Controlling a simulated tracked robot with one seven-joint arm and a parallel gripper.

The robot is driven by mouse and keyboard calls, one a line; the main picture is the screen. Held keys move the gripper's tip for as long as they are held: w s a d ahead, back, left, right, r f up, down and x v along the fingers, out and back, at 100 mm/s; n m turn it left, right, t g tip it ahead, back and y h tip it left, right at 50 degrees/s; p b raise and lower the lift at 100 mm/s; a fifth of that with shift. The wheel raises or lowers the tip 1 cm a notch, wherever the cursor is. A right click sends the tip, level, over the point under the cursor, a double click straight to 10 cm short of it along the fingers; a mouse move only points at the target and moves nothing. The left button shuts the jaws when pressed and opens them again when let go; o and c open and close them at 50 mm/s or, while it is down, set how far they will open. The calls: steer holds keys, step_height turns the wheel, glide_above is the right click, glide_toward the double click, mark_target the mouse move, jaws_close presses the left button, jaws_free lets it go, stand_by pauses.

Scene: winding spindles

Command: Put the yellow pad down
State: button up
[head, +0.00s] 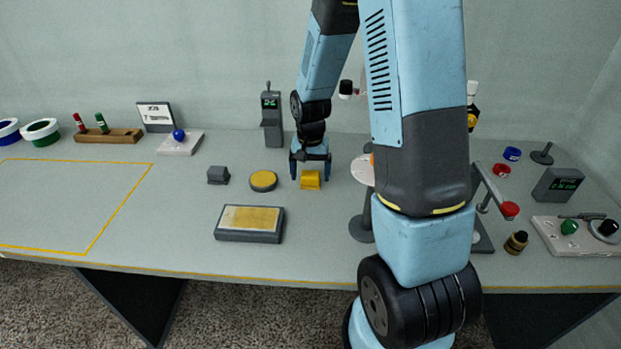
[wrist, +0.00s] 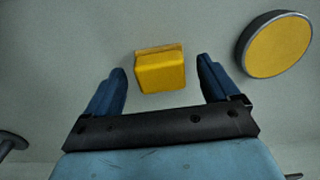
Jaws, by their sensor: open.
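The yellow pad (head: 310,180) is a small block on the grey table, just in front of my gripper in the head view. In the wrist view the yellow pad (wrist: 160,70) lies between and a little beyond my fingertips, with a gap on each side. My gripper (head: 310,172) is open, with its two blue fingers pointing down over the table. In the wrist view my gripper (wrist: 162,78) is empty, and neither finger touches the pad.
A round yellow-topped disc (head: 263,180) is left of the pad, also in the wrist view (wrist: 275,45). A small grey block (head: 218,175) is further left. A dark tray with a yellowish top (head: 249,236) lies in front. The yellow-outlined area (head: 70,205) is clear.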

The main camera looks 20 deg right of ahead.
mark_target(310, 175)
steer(key=s+r+n+t, duration=0.1)
steer(key=s+r, duration=0.4)
steer(key=r, duration=0.6)
steer(key=s+r+n+t, duration=0.15)
steer(key=s+r, duration=0.25)
steer(key=r, duration=0.8)
steer(key=s+r+n+t, duration=0.1)
steer(key=s+r, duration=0.2)
steer(key=s, duration=0.3)
steer(key=s+r+n+t, duration=0.1)
steer(key=s+r+t, duration=0.1)
steer(key=s+r, duration=0.2)
steer(key=shift+s+d, duration=0.15)
steer(key=shift+s, duration=1.65)
